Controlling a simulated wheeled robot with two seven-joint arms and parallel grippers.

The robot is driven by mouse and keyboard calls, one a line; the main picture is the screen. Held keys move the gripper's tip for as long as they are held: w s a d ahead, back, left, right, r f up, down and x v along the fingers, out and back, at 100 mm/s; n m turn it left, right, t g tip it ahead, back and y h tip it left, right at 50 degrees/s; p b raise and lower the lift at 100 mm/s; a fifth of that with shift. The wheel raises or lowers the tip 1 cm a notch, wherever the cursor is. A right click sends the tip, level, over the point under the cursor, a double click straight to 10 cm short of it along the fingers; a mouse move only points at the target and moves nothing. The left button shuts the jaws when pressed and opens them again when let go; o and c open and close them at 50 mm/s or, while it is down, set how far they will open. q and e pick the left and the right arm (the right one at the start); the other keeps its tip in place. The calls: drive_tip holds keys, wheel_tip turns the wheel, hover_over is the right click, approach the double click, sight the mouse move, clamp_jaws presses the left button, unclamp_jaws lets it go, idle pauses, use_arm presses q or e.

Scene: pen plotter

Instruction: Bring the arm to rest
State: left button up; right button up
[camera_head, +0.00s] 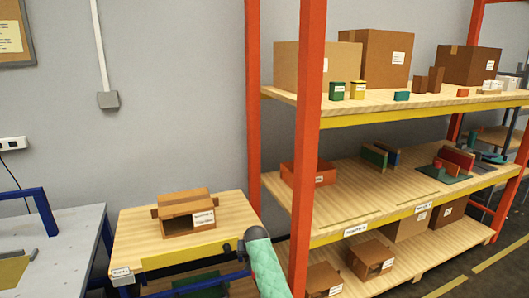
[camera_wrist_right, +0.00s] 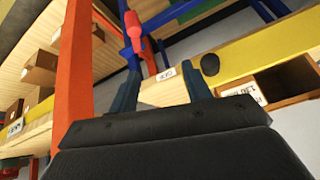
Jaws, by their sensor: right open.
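My right gripper (camera_wrist_right: 161,82) shows in the right wrist view with its two dark fingers spread apart. Nothing is held between them. Behind the fingers is a pale wooden edge with a small white label (camera_wrist_right: 165,74). In the head view, a teal quilted sleeve (camera_head: 266,268) with a dark end rises from the bottom edge, in front of the small wooden table and beside the orange post. My left gripper is in neither view.
The wooden table (camera_head: 134,223) carries a brown open box (camera_head: 187,216). An orange-posted rack (camera_head: 309,130) with loaded shelves stands to the right; its orange post (camera_wrist_right: 76,75) is close in the wrist view. A grey-topped blue bench (camera_head: 75,228) stands left.

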drive_tip(key=s+d+f+n+t, duration=0.1)
drive_tip(key=s+d+f, duration=0.8)
drive_tip(key=f, duration=0.4)
drive_tip(key=s+d+f, duration=0.7)
drive_tip(key=s+f, duration=0.5)
drive_tip(key=f, duration=0.1)
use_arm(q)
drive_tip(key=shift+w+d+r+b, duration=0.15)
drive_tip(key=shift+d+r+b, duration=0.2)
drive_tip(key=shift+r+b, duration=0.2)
use_arm(e)
drive_tip(key=s+d+f+g, duration=0.1)
drive_tip(key=s+d+f, duration=0.2)
drive_tip(key=s+f, duration=0.5)
drive_tip(key=s+d+f+g+h, duration=0.1)
drive_tip(key=s+f, duration=0.7)
drive_tip(key=s, duration=1.5)
drive_tip(key=s+d+f+g, duration=0.3)
drive_tip(key=s+d+f, duration=0.3)
drive_tip(key=s, duration=1)
wheel_tip(320, 180, down, 2)
drive_tip(key=shift+s+f+h, duration=0.25)
drive_tip(key=shift+h, duration=0.15)
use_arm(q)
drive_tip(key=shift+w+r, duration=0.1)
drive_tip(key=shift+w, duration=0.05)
